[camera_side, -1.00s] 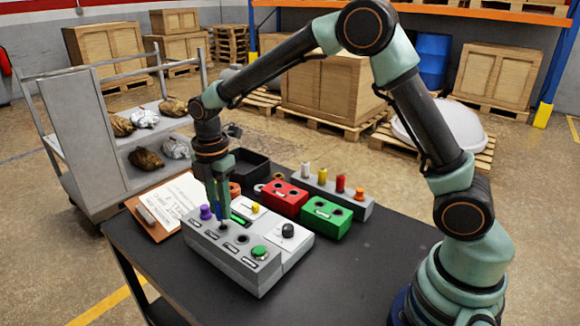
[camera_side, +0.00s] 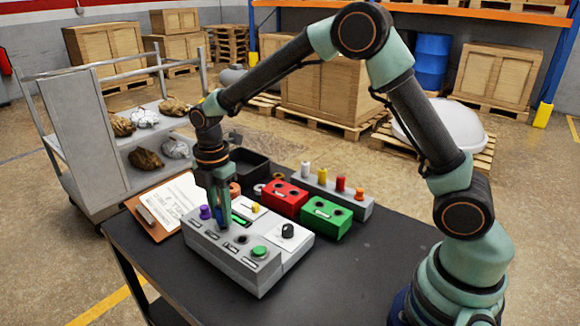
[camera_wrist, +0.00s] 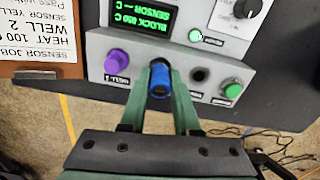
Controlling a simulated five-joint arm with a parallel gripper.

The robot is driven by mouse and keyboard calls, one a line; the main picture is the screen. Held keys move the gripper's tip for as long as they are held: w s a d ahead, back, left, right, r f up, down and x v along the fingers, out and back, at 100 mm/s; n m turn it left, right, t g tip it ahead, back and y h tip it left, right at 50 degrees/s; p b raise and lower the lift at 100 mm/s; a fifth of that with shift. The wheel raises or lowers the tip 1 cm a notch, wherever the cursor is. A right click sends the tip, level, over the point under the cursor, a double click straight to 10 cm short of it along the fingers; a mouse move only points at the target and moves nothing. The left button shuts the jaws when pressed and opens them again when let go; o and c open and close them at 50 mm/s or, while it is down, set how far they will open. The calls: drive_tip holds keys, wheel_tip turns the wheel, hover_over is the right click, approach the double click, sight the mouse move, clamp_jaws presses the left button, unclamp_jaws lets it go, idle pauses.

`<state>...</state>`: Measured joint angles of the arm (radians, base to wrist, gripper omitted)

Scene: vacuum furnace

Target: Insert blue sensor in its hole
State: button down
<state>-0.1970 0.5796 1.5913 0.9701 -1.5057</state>
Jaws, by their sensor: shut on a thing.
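The blue sensor (camera_wrist: 159,79) is held between the two fingers of my gripper (camera_wrist: 159,98) in the wrist view. In the side view my gripper (camera_side: 221,214) stands over the grey block unit (camera_side: 222,262), and the sensor's blue (camera_side: 223,214) shows at the fingertips. The sensor is over the second well position, between the purple knob-topped sensor (camera_wrist: 117,61) and an empty dark hole (camera_wrist: 199,75). The hole under the blue sensor is hidden, so I cannot tell how deep it sits. A green-topped piece (camera_wrist: 232,88) is at the end of the row.
A red block (camera_side: 285,197) and a green block (camera_side: 326,217) stand behind the unit. A rack (camera_side: 352,203) with white, yellow, red and orange pieces is beyond them. A clipboard (camera_side: 150,220) lies at left. The table's right side is clear.

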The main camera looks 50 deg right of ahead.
drive_tip(key=shift+f, duration=0.55)
idle(0.7)
drive_tip(key=shift+c, duration=0.8)
unclamp_jaws()
drive_tip(key=shift+r, duration=0.1)
drive_tip(key=shift+r, duration=2.9)
drive_tip(key=shift+r, duration=0.1)
